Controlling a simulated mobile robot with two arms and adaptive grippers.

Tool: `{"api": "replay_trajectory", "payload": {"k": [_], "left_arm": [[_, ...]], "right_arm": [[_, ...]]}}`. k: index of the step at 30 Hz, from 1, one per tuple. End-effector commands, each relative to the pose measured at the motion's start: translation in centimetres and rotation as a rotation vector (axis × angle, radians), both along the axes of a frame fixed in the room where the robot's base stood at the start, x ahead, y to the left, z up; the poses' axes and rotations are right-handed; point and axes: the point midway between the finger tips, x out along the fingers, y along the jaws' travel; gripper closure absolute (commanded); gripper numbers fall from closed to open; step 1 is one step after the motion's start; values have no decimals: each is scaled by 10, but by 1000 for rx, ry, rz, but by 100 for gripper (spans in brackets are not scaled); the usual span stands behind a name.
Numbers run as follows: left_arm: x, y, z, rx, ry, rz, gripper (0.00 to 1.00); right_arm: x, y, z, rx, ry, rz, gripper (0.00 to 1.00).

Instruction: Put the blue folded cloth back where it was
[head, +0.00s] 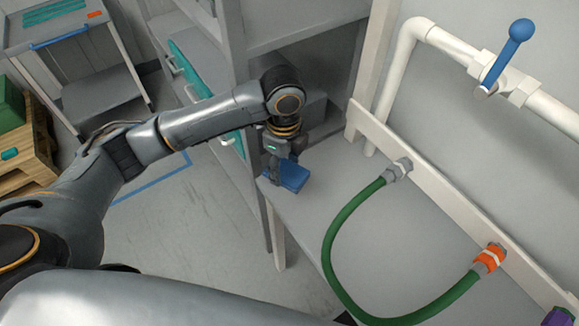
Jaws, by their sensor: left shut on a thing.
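The blue folded cloth (293,176) is at the left end of the grey bench top. My left gripper (281,171) points down over it and is shut on it. The gripper body hides part of the cloth. I cannot tell whether the cloth rests on the bench or is held just above it. My right gripper is not in view.
A green hose (334,240) loops across the bench (290,215) from a grey fitting (397,169) to an orange fitting (490,258). A blue-handled valve (508,55) sits on a white pipe (452,48). A grey shelf post (232,45) stands close behind my left arm.

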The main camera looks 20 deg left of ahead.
Motion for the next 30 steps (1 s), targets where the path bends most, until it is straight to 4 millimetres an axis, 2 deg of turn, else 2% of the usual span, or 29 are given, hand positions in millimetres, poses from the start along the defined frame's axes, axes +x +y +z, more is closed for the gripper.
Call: {"api": "replay_trajectory", "payload": {"k": [3, 9, 14, 21, 30], "left_arm": [[21, 3, -22, 2, 5, 3, 68], [43, 4, -49, -1, 1, 1, 68], [51, 5, -58, -1, 1, 1, 68], [53, 5, -88, -1, 0, 0, 68], [53, 6, -92, 0, -1, 0, 68]], "right_arm": [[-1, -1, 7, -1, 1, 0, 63], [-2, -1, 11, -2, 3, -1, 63], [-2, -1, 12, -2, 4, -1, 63], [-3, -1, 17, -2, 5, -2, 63], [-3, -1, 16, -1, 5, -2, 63]]}}
